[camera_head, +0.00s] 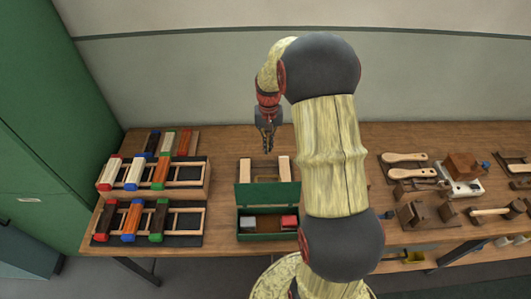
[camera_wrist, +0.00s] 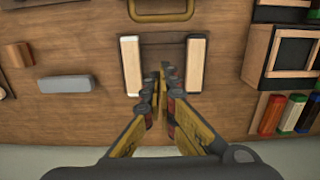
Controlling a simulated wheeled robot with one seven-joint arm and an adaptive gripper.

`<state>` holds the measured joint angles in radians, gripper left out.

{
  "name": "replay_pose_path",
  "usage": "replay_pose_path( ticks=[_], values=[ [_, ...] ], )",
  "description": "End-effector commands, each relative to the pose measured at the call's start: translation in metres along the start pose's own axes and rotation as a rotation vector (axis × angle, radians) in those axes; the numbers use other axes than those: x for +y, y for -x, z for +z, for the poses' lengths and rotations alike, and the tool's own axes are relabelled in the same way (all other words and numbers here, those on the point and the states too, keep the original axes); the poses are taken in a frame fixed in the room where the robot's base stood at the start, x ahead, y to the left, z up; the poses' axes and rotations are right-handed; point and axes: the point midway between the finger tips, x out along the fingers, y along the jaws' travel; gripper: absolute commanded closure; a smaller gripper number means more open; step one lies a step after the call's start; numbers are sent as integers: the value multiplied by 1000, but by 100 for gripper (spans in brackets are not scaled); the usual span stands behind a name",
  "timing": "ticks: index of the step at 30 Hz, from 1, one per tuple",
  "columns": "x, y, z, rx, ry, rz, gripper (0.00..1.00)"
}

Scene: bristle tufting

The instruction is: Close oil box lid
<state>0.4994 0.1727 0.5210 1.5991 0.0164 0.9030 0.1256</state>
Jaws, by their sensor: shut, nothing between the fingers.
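The green oil box (camera_head: 268,237) stands open near the table's front edge, left of my arm. Its green lid (camera_head: 267,195) is raised at the back of the box. I cannot make out the oil box in the wrist view.
Behind the lid stand two light wooden blocks (camera_wrist: 194,65) beside a brown panel. Racks with coloured-end blocks (camera_head: 150,172) stand to the left. Brushes (camera_head: 405,158) and wooden tools lie to the right. A pale wall (camera_head: 200,75) rises behind the table.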

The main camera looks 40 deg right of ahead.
Motion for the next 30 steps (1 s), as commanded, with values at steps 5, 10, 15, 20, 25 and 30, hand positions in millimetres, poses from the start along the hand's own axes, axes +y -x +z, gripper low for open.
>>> replay_pose_path(
  ticks=[5,10,15,20,25,30],
  values=[
    [0,-35,2,-5,1,1,100],
    [0,-69,2,-5,2,1,100],
    [-1,-83,9,1,2,0,100],
    [0,-76,27,1,2,0,100],
    [0,-74,37,-1,2,0,100],
    [0,-73,39,-1,2,0,100]
  ],
)
